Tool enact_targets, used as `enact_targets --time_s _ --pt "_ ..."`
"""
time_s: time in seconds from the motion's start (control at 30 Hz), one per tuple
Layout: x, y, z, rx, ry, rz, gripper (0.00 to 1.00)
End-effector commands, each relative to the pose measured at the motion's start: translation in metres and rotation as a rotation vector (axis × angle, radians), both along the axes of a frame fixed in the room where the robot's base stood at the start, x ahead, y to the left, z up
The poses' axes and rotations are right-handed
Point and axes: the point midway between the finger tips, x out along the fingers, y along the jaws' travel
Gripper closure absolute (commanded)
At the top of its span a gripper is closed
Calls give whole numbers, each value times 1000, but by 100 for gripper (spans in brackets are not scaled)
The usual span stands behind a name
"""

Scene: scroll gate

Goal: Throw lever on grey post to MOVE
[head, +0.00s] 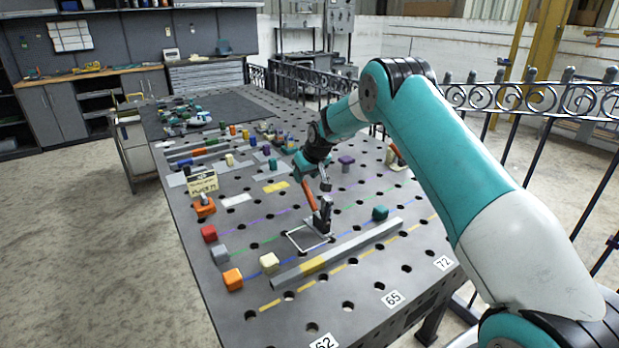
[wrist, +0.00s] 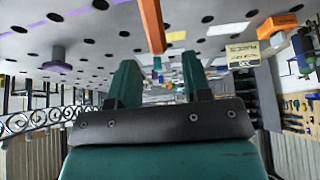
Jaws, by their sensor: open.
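A dark grey post (head: 326,214) stands on the perforated table, beside a white outline marked on the top. An orange lever (head: 309,195) rises from it, tilted up and left toward my gripper (head: 325,182). In the wrist view the orange lever (wrist: 152,24) runs down from the top edge and its end lies in line with the gap between the fingers of my open gripper (wrist: 158,72). The fingers are apart and hold nothing; I cannot tell whether the lever's tip is inside the gap. No MOVE marking is readable.
A grey bar (head: 345,250) with a yellow section lies in front of the post. A teal block (head: 380,213) is right of it. Cream (head: 269,262), orange (head: 232,278) and red (head: 209,233) blocks lie left. A small sign (head: 201,183) stands at the left edge.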

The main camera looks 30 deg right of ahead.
Motion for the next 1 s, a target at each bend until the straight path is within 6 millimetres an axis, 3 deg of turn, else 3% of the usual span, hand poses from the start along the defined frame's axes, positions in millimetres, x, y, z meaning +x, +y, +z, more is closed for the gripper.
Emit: enact_targets --time_s 0.03,0.23,0.8,0.9,1.0 --pt "-1 1 11 0 -1 1 55" --pt "-5 -1 24 0 0 0 55" --pt "-7 -5 26 0 0 -4 55" --pt "-12 8 38 8 6 15 55" --pt "-32 40 67 30 26 61 55"
